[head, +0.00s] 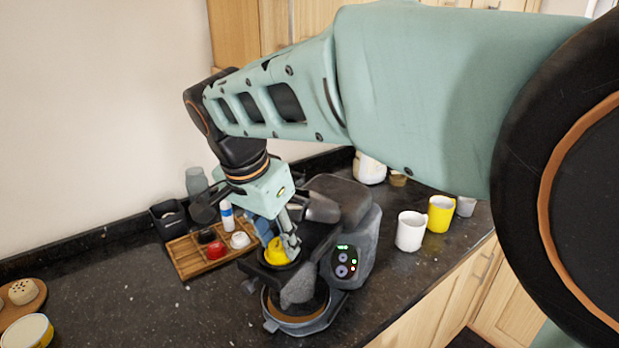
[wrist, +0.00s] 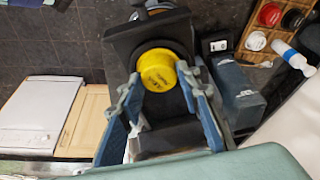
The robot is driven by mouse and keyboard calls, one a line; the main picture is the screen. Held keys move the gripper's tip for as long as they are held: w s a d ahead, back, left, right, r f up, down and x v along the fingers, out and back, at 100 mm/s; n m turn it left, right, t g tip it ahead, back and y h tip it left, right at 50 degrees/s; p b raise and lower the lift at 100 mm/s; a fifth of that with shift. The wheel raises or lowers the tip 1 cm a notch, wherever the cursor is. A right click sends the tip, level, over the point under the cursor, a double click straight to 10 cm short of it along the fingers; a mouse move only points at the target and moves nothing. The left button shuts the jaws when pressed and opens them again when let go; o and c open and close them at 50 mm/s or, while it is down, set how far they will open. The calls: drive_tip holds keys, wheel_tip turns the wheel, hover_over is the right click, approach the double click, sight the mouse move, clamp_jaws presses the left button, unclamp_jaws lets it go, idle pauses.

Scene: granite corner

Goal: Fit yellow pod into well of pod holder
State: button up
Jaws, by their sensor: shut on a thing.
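The yellow pod (head: 277,251) is at the black pod holder (head: 262,271) of the coffee machine (head: 345,240). In the wrist view the yellow pod (wrist: 158,70) sits between the two fingers of my gripper (wrist: 158,92), over the round opening of the pod holder (wrist: 150,32). My gripper (head: 285,248) points down and is shut on the pod. The pod's lower part is hidden, so I cannot tell how deep it sits in the well.
A wooden tray (head: 188,262) with red, black and white pods and a white-blue bottle (head: 227,215) stands left of the machine. A white mug (head: 410,231) and a yellow mug (head: 440,213) stand to the right. The front left counter is mostly clear.

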drive_tip(key=shift+a, duration=0.15)
drive_tip(key=shift+f, duration=0.2)
drive_tip(key=o, duration=1)
drive_tip(key=shift+r, duration=0.1)
drive_tip(key=shift+r, duration=0.1)
drive_tip(key=v, duration=1.2)
drive_tip(key=shift+r, duration=0.1)
